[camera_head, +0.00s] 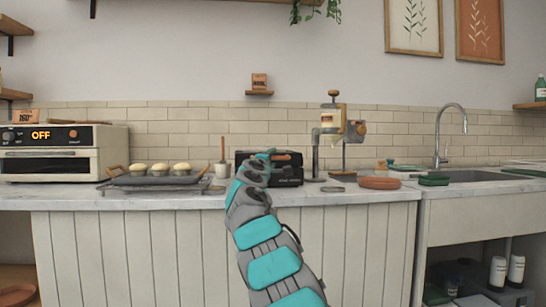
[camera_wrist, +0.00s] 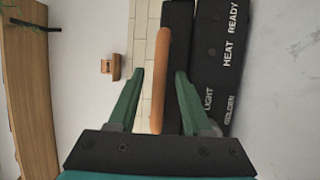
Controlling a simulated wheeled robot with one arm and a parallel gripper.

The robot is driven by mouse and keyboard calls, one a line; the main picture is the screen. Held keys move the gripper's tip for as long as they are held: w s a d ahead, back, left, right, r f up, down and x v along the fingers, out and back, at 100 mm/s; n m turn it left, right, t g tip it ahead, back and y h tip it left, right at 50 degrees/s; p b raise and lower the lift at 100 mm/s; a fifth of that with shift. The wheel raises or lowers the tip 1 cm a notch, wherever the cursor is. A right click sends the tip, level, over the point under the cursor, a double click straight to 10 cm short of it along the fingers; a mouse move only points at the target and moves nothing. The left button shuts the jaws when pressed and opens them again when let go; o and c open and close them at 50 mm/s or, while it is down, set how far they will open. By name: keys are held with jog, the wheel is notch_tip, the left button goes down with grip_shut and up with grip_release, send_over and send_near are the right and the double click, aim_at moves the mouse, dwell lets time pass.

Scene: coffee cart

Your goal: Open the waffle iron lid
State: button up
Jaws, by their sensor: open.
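The black waffle iron (camera_head: 287,177) stands on the counter behind my arm, which hides much of its left side. Its lid looks down on the base. In the wrist view the waffle iron's base (camera_wrist: 222,60) carries white lettering, and the dark lid (camera_wrist: 177,25) lies beside it. The wooden lid handle (camera_wrist: 161,75) runs between my two green fingers. My gripper (camera_wrist: 160,74) is open around the handle, with visible gaps on both sides. In the head view my gripper (camera_head: 272,155) is at the front of the lid.
A tray of muffins (camera_head: 158,180) and an oven (camera_head: 60,152) stand to the left. A white cup (camera_head: 222,170) is close beside the waffle iron. A press-like machine (camera_head: 333,130) and a terracotta dish (camera_head: 380,183) stand to the right. The wall (camera_head: 190,140) is behind.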

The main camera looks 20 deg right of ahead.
jog(key=shift+w+d, duration=0.4)
grip_shut()
dwell(0.4)
dwell(1.0)
